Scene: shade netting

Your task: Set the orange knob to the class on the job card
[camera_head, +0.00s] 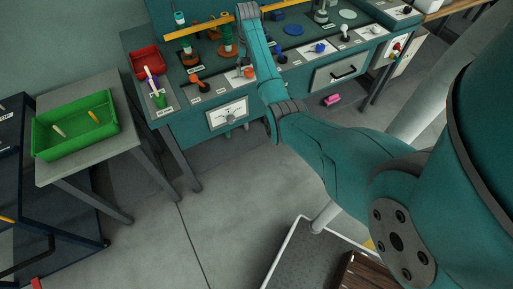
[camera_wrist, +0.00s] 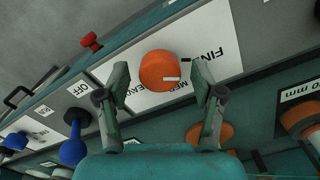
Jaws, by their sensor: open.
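The orange knob (camera_wrist: 160,70) sits on a white plate (camera_wrist: 222,35) in the wrist view, with a short white mark near its lower right edge. The plate shows FINE at the right and partly covered lettering below the knob. My gripper (camera_wrist: 161,79) is open, one finger on either side of the knob. Whether the fingers touch it I cannot tell. In the head view the orange knob (camera_head: 248,72) is small beside my arm, and my gripper's fingers cannot be made out. I cannot make out a readable job card in either view.
The teal bench (camera_head: 185,128) also carries a red bin (camera_head: 145,59) and pegs. A green tray (camera_head: 75,143) stands on a left table.

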